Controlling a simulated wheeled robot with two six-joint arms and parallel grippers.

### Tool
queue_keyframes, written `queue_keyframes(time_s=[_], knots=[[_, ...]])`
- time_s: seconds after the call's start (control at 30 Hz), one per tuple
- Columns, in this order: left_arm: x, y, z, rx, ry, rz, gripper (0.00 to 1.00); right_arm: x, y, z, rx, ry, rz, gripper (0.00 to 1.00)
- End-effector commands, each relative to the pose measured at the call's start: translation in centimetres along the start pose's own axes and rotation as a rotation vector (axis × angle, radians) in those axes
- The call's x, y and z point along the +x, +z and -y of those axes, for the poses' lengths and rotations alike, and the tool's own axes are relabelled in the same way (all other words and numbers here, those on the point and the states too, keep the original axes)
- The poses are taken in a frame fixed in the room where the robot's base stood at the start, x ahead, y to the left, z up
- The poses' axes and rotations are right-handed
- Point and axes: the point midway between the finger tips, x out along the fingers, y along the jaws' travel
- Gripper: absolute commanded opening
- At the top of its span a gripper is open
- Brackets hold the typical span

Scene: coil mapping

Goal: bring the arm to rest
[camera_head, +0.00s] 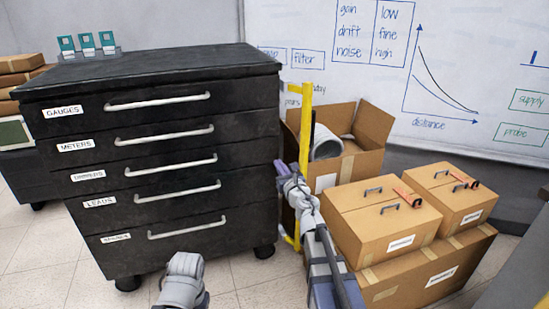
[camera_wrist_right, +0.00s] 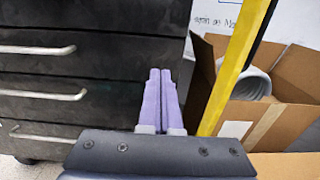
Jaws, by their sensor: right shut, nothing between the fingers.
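My right arm reaches up from the bottom of the head view. Its gripper (camera_head: 283,170) is in front of the right edge of the black drawer cabinet (camera_head: 180,140), beside a yellow upright frame (camera_head: 305,130). In the right wrist view the two purple fingers (camera_wrist_right: 160,72) lie side by side, shut, with nothing held between them. They point toward the gap between the cabinet (camera_wrist_right: 100,95) and the yellow bar (camera_wrist_right: 235,70). A grey arm part of mine shows at the bottom middle of the head view. My left gripper's fingers are not visible.
An open cardboard box (camera_head: 345,155) holding a white coil stands behind the yellow frame. Closed boxes with handles (camera_head: 383,222) sit on a larger box (camera_head: 430,270) at the right. A whiteboard (camera_head: 450,60) is behind. Tiled floor (camera_head: 50,260) shows at the lower left.

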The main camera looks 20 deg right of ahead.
Motion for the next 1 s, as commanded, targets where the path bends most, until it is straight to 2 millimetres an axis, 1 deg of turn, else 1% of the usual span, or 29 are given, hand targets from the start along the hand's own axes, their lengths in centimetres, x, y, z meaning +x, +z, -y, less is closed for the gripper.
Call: queue_keyframes(time_s=[0.03, 0.1, 0.37, 0.47, 0.57, 0.67, 0.7, 0.77, 0.8, 0.87, 0.9, 0.97, 1.0], knots=[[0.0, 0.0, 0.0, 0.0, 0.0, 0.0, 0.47, -0.9, 0.0, 0.0, 0.0, 0.0, 0.0, 0.0], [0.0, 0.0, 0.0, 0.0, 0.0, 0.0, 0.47, -1.2, 0.0, 0.0, 0.0, 0.0, 0.0, 0.0], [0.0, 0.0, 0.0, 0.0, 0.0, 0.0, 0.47, -1.2, 0.0, 0.0, 0.008, -0.003, 0.001, 0.0], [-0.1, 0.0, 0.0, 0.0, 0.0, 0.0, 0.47, -1.3, 0.3, -0.2, 0.102, -0.041, 0.01, 0.0], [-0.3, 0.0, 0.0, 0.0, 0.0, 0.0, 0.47, -1.8, 0.3, -0.4, 0.339, -0.138, 0.026, 0.0], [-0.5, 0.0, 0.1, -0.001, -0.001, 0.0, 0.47, -2.9, -0.9, -0.7, 0.687, -0.286, 0.032, 0.0], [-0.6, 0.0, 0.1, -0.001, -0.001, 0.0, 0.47, -3.5, -1.9, -0.9, 0.831, -0.353, 0.028, 0.0], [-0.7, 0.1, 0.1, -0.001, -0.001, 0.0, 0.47, -4.8, -3.7, -1.6, 1.042, -0.461, 0.016, 0.0], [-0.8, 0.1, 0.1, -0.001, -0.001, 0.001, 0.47, -5.8, -5.1, -2.2, 1.176, -0.537, 0.004, 0.0], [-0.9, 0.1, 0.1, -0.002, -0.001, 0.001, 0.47, -7.5, -7.5, -3.5, 1.367, -0.664, -0.02, 0.0], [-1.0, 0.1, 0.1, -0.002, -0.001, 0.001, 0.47, -8.9, -9.2, -4.6, 1.485, -0.755, -0.04, 0.0], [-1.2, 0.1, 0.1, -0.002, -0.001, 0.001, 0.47, -11.3, -11.7, -6.7, 1.647, -0.904, -0.072, 0.0], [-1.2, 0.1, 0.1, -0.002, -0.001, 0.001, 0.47, -13.1, -13.3, -8.2, 1.738, -1.012, -0.096, 0.0]])
